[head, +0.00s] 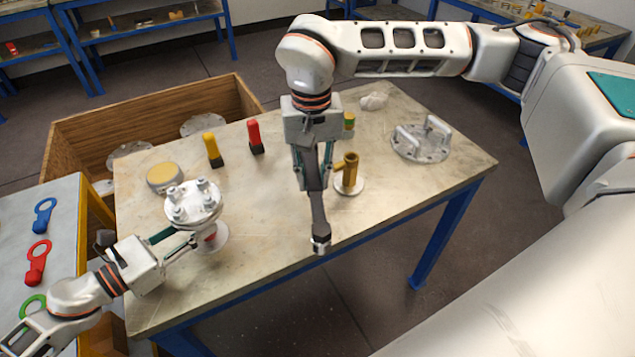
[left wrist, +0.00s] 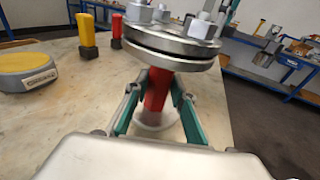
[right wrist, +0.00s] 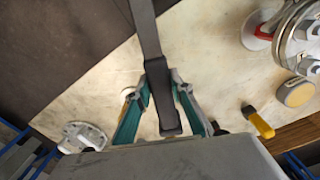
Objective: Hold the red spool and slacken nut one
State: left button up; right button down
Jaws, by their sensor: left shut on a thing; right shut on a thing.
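The red spool (left wrist: 157,90) stands upright on the table with a grey flange pair (head: 193,203) on top; its red body is mostly hidden in the head view. Several bolts with nuts (left wrist: 139,13) sit on the flange; I cannot tell which is nut one. My left gripper (left wrist: 160,98) is shut around the spool's red body below the flange. My right gripper (head: 314,172) is shut on a dark grey long tool (head: 319,215) with a pale socket-like end, pointing down over the table's front edge, apart from the spool and to its right.
A yellow-topped round pot (head: 163,177), a yellow-handled tool (head: 212,148) and a red-handled tool (head: 255,136) stand behind the spool. A brass fitting (head: 350,172) and a handled flange lid (head: 421,142) are to the right. A wooden crate (head: 75,135) is behind. Table space between spool and tool is clear.

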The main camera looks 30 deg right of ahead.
jog(key=w+a+r+m, duration=0.2)
jog(key=a+r+m, duration=0.3)
jog(key=m, duration=0.4)
jog(key=w+a+r+m, duration=0.3)
jog(key=r+m, duration=0.4)
jog(key=m, duration=0.2)
jog(key=shift+s+a+f, duration=0.1)
jog(key=shift+f, duration=1.1)
jog(key=shift+a+f, duration=0.1)
jog(key=shift+f, duration=1.1)
jog(key=shift+f, duration=0.45)
jog(key=shift+f, duration=0.75)
